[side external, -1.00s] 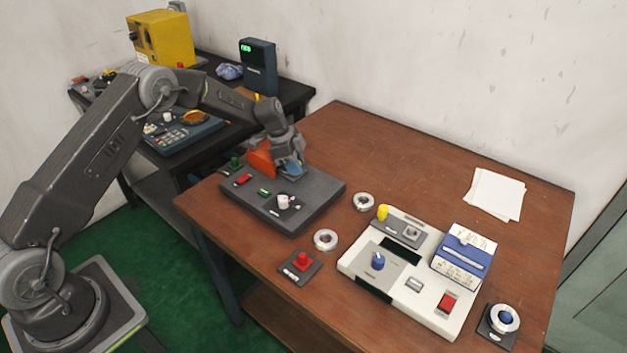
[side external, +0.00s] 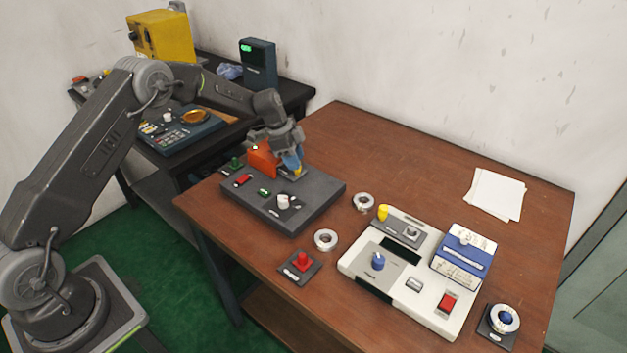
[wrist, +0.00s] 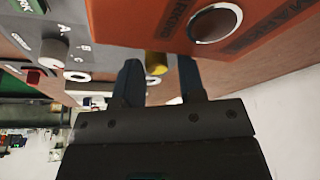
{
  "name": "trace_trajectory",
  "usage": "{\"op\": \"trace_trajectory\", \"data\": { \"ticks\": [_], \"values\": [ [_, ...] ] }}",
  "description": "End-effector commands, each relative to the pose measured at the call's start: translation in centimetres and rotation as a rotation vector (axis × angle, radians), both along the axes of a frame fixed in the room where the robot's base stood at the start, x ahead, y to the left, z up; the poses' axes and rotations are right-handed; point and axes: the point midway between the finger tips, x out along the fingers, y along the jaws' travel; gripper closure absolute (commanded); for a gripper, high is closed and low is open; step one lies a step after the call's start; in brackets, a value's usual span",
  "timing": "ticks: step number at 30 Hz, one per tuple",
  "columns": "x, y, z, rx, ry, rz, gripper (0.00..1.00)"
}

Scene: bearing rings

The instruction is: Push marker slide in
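The orange marking unit (side external: 262,158) sits at the back left of the dark grey panel box (side external: 315,200). In the wrist view its orange face (wrist: 215,25) carries partly cut-off lettering and a round silver disc. A yellow knob (wrist: 156,62) shows beside it; a bit of yellow is also visible at the fingertips in the side view. My gripper (side external: 293,164) is just right of the orange unit, low over the panel. In the wrist view its two fingers (wrist: 162,82) are apart, with the yellow knob seen between them. Whether they touch it I cannot tell.
The panel also has a red switch (side external: 243,179) and a white knob (side external: 283,201). Metal rings (side external: 325,240), a red-button block (side external: 300,264) and a white console (side external: 350,258) stand nearby. The back right of the table is clear apart from papers (side external: 495,194).

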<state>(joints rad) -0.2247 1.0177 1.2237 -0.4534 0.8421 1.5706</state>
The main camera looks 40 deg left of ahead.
Motion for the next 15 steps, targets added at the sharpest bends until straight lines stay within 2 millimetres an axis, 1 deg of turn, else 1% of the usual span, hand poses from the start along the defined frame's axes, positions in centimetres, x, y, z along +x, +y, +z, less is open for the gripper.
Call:
{"op": "trace_trajectory", "data": {
  "ticks": [1,15],
  "values": [
    [0.1,0.6,0.6,0.005,-0.008,0.01,0.6],
    [0.0,0.2,4.0,0.0,0.001,0.005,0.6]
  ]
}}
